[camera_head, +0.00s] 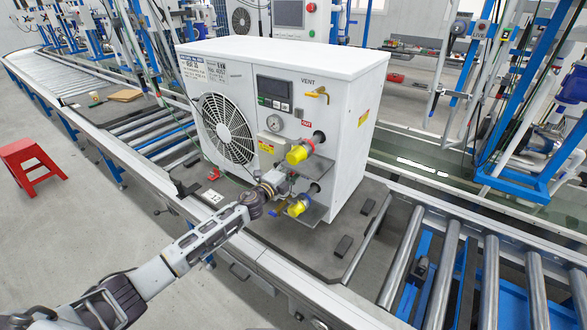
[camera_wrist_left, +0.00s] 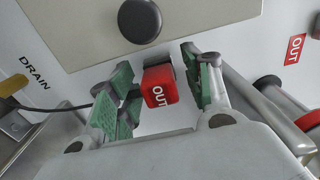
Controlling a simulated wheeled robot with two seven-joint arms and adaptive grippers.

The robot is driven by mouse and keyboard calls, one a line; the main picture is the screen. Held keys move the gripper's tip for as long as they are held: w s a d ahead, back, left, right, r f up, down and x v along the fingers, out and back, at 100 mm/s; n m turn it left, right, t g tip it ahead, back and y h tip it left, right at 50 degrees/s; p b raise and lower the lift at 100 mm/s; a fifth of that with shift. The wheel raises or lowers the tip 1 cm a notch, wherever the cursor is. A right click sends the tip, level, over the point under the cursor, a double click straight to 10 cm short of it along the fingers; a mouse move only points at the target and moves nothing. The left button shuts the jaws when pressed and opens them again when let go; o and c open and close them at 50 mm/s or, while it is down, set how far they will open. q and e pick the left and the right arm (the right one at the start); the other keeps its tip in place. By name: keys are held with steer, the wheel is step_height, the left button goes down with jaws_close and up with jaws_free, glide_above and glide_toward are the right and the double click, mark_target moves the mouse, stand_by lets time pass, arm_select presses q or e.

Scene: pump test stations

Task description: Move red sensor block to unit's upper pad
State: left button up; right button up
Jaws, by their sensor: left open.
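The red sensor block (camera_wrist_left: 160,88), marked OUT, shows in the wrist view in front of the unit's white face, with a dark part behind it. My left gripper (camera_head: 280,182) is at the front of the white pump unit (camera_head: 345,120), low between the fan grille and the yellow-capped ports. Its green-padded fingers stand open on both sides of the block, with gaps showing. In the head view the gripper hides the block. I cannot make out the upper pad for certain.
Upper and lower yellow-capped ports (camera_head: 297,154) jut out just right of my gripper. A black cable (camera_wrist_left: 50,107) runs left of the fingers. A red OUT label (camera_wrist_left: 296,48) is on the unit. Bare rollers (camera_head: 490,280) lie to the right. A red stool (camera_head: 30,165) stands far left.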

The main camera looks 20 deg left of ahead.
arm_select(q)
jaws_close()
arm_select(e)
steer(key=shift+w, duration=0.4)
arm_select(q)
steer(key=shift+v, duration=0.8)
arm_select(e)
steer(key=shift+s+r, duration=0.15)
steer(key=shift+s, duration=0.3)
arm_select(q)
steer(key=shift+s+a, duration=0.15)
steer(key=shift+s, duration=0.15)
steer(key=shift+s, duration=0.2)
arm_select(e)
steer(key=shift+w, duration=0.2)
arm_select(q)
steer(key=shift+s+a, duration=0.2)
steer(key=shift+s, duration=0.05)
arm_select(e)
steer(key=shift+w+r, duration=0.1)
steer(key=shift+w, duration=0.2)
arm_select(q)
steer(key=shift+s, duration=0.2)
steer(key=shift+p+v, duration=0.3)
steer(key=shift+v, duration=0.5)
arm_select(e)
steer(key=shift+s, duration=0.5)
